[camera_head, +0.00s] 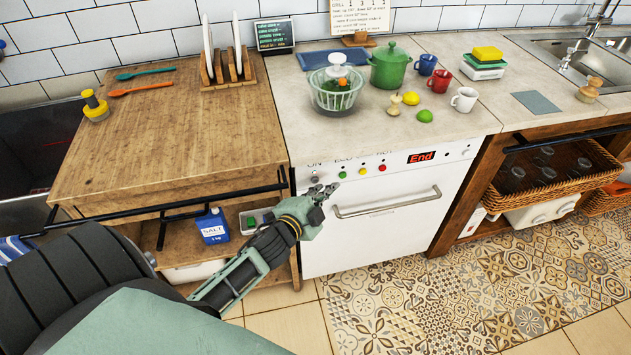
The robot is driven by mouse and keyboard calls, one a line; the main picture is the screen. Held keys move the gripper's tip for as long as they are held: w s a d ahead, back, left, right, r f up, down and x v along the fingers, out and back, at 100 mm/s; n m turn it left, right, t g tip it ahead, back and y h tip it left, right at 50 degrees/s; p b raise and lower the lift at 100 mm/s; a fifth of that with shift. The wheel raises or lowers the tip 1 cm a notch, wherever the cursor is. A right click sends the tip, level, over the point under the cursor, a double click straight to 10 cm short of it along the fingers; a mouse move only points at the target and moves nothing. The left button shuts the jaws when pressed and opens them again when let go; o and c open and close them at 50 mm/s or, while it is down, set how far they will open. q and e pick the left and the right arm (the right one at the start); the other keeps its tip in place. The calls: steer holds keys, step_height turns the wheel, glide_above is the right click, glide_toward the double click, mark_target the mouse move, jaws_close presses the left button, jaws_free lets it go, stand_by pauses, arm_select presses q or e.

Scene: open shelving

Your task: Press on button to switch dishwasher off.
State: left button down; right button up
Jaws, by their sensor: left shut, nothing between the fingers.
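The white dishwasher (375,231) stands under the worktop in the middle, its door closed. Its top panel has a grey button (315,178) at the left under the "ON" label, then green, yellow and red marks to the right. A red display (421,157) reads "End". My left gripper (327,190) is shut and empty in front of the panel's left end, just below the grey button. I cannot tell whether it touches the panel. My right gripper is not in view.
The dishwasher's bar handle (386,206) sticks out right of my left gripper. A wooden counter (170,130) with a black rail is at the left. A salt box (213,226) stands on the shelf below. The patterned floor (470,290) in front is clear.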

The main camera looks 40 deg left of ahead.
arm_select(q)
steer(key=shift+w, duration=0.1)
stand_by(0.4)
steer(key=shift+w+a, duration=0.2)
steer(key=shift+a, duration=0.1)
steer(key=shift+w+a, duration=0.3)
steer(key=shift+a, duration=0.05)
stand_by(0.9)
steer(key=shift+s, duration=0.1)
steer(key=shift+s+d+p, duration=0.45)
steer(key=shift+s+d, duration=0.05)
steer(key=shift+d, duration=0.15)
steer(key=s+d, duration=0.3)
steer(key=shift+s+d+p, duration=0.1)
steer(key=shift+d+p, duration=0.25)
steer(key=shift+d, duration=0.05)
